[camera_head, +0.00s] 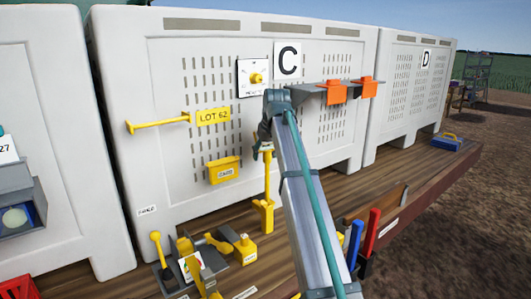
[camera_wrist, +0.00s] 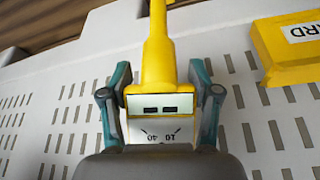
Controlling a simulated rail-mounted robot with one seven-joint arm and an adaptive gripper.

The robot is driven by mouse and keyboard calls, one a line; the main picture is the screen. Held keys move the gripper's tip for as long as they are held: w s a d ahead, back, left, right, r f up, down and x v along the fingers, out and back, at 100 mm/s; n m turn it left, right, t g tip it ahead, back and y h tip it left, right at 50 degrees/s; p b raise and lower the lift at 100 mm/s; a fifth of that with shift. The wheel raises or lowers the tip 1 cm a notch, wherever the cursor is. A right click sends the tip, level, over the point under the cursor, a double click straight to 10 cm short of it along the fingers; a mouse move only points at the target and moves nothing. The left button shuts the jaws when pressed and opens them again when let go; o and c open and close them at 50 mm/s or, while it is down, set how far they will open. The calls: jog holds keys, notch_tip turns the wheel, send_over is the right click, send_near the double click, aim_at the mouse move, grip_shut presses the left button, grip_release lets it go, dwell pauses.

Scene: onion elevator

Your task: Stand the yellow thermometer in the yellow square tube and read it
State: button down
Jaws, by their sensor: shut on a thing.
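My gripper (camera_head: 264,148) is shut on the head of the yellow thermometer (camera_head: 267,180) in front of crate C. In the wrist view, my gripper's (camera_wrist: 160,105) two fingers clasp the thermometer's (camera_wrist: 157,50) head on both sides. Its white dial face shows upside down, with "10" and "40" partly readable and the rest hidden. The stem runs out of the top of the wrist view. In the head view the stem points down, roughly upright, and its lower end meets the yellow square tube (camera_head: 263,217) on the deck. I cannot tell how deep it sits.
A yellow card box (camera_head: 224,170) hangs on crate C (camera_head: 170,90) left of my gripper. A yellow bar (camera_head: 158,123) and orange clips (camera_head: 336,92) stick out from the crate. Yellow tools (camera_head: 190,262) crowd the deck at lower left; red and blue handles (camera_head: 372,230) stand right.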

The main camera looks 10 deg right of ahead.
jog(key=shift+f+b, duration=1.55)
jog(key=shift+f, duration=4.5)
jog(key=shift+c, duration=0.9)
grip_release()
